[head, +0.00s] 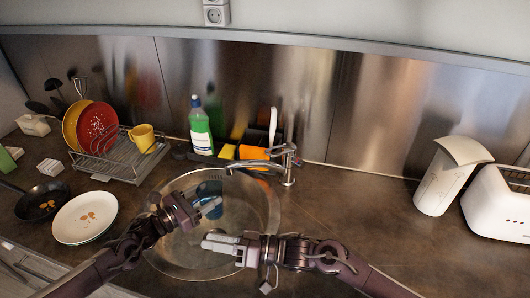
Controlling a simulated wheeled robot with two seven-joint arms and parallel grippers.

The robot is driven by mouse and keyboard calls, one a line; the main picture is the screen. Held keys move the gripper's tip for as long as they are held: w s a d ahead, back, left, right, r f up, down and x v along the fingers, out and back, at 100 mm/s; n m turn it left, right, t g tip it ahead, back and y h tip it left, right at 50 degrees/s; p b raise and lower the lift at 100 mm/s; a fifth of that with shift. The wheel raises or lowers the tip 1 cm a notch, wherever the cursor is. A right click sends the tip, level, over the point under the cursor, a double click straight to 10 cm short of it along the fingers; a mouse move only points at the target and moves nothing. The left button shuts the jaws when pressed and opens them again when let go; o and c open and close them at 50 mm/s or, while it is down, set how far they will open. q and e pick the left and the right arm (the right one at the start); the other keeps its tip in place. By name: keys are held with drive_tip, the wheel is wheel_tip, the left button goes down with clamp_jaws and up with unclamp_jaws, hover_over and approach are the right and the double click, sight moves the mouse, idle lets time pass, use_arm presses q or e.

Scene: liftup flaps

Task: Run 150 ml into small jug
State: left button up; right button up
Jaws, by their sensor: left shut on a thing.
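A blue vessel (209,186), which looks like the small jug, is over the round sink (262,222), below and left of the tap's spout end. My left gripper (212,207) is shut on it, and its fingers hide part of it. The metal tap (288,172) stands at the sink's back right, with its spout reaching left over the bowl. No water stream can be made out, and I cannot see the level in the vessel. My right gripper (206,243) is over the front of the sink, apart from the vessel. Its fingers lie close together, and I cannot tell if they are shut.
A green soap bottle (201,130) and an orange item (253,153) stand behind the sink. A dish rack (118,163) with plates and a yellow mug is at left, near a pan (40,202) and a white plate (84,218). A tall white container (446,180) and toaster (500,201) are at right.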

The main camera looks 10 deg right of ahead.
drive_tip(key=w+d+r+n+t+h, duration=0.2)
drive_tip(key=w+d+r+n+t, duration=0.15)
drive_tip(key=w+d+r, duration=0.5)
drive_tip(key=w+d+r+n+t+h, duration=0.25)
drive_tip(key=w+d+t, duration=0.3)
drive_tip(key=d, duration=0.55)
drive_tip(key=n+h, duration=0.2)
drive_tip(key=h, duration=0.1)
approach(265, 151)
drive_tip(key=shift+g+y, duration=0.25)
drive_tip(key=shift+g, duration=0.05)
drive_tip(key=x, duration=1)
drive_tip(key=shift+w+d+f, duration=0.1)
drive_tip(key=shift+w+d, duration=0.05)
drive_tip(key=shift+d, duration=0.05)
drive_tip(key=shift+c, duration=0.2)
drive_tip(key=c, duration=0.5)
drive_tip(key=shift+f+n, duration=0.2)
drive_tip(key=shift+n, duration=0.1)
clamp_jaws()
